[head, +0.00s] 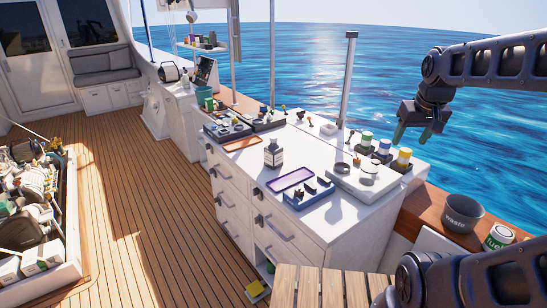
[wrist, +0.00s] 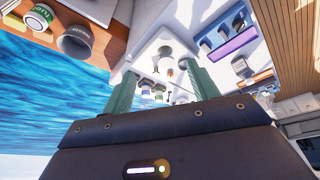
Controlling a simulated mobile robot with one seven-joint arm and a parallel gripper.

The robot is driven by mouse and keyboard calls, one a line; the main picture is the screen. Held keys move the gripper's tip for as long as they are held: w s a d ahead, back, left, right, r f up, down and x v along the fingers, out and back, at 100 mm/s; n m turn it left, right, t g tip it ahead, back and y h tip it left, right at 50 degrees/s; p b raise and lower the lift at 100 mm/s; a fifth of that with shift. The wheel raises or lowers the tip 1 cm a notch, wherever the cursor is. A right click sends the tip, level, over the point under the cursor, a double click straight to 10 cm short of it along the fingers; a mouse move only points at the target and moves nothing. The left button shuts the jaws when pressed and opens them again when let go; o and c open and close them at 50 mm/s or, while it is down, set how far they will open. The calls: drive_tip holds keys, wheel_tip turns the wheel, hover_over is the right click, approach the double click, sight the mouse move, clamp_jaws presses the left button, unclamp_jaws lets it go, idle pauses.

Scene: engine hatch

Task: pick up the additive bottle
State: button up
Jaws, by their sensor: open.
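In the wrist view, a grey shape beside the purple tray (wrist: 232,42) seems to be this bottle (wrist: 240,66). My gripper (head: 412,135) is up in the air at the right, beyond the counter over the water side, far from the bottle. Its green fingers (wrist: 166,74) are apart with nothing held between them.
A blue tray with dark parts (head: 309,193) lies in front of the purple tray. Several lidded jars (head: 383,150) and a white box (head: 365,180) stand at the counter's right. A tall post (head: 347,80) rises behind. A waste bin (head: 462,213) and fuel can (head: 498,236) sit right.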

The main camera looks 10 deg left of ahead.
drive_tip(key=w+a+r+n+g, duration=0.1)
drive_tip(key=w+a+r+n, duration=0.15)
drive_tip(key=w, duration=0.35)
drive_tip(key=w+a+r+n, duration=0.1)
drive_tip(key=w+a, duration=0.3)
drive_tip(key=w, duration=0.2)
drive_tip(key=n+g, duration=0.3)
drive_tip(key=n, duration=0.8)
hover_over(274, 137)
drive_tip(key=f, duration=1.6)
drive_tip(key=shift+w+d, duration=0.15)
drive_tip(key=shift+d, duration=0.15)
drive_tip(key=shift+a+f, duration=0.3)
drive_tip(key=shift+f, duration=5.3)
clamp_jaws()
